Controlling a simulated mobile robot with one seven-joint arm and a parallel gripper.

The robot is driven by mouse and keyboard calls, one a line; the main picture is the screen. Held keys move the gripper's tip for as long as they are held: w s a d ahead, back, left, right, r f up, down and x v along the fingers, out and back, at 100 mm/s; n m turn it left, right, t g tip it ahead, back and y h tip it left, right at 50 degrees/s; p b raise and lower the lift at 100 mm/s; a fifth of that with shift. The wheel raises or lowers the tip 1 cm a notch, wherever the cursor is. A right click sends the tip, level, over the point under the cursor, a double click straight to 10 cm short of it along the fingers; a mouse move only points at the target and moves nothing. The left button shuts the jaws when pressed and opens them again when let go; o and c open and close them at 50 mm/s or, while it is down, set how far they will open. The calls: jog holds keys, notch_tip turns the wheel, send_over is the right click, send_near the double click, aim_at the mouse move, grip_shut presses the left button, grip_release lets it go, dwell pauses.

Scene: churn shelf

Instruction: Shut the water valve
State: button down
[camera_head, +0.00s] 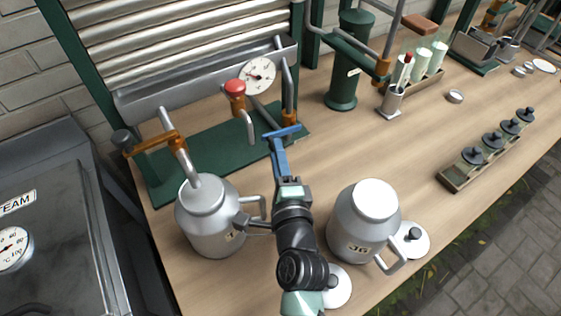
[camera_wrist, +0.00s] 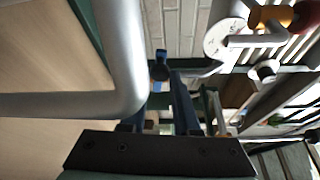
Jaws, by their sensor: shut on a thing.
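The water valve shows in the head view as a brass body (camera_head: 289,117) low on a grey pipe, with a blue bar handle (camera_head: 284,131) across it. My gripper (camera_head: 276,140) reaches up to this handle from the front, with its fingers shut on it. In the wrist view my gripper (camera_wrist: 168,82) ends at a small blue piece (camera_wrist: 160,67), which looks like the handle's end. The fingers hide part of the handle, and the valve body cannot be made out clearly in the wrist view.
A metal can (camera_head: 206,225) stands left of my arm, and another can (camera_head: 362,215) stands right, with lids beside it. A red-knobbed brass valve (camera_head: 236,95) and a white gauge (camera_head: 259,76) are behind. A curved grey pipe (camera_wrist: 125,60) is close in the wrist view.

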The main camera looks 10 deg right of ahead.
jog(key=f+n+b, duration=0.1)
jog(key=b, duration=0.2)
jog(key=shift+f+n+t, duration=0.25)
jog(key=shift+n+t, duration=0.05)
jog(key=shift+t, duration=0.1)
jog(key=shift+b, duration=0.35)
jog(key=shift+d, duration=0.1)
jog(key=c, duration=0.6)
grip_release()
jog(key=shift+c, duration=0.2)
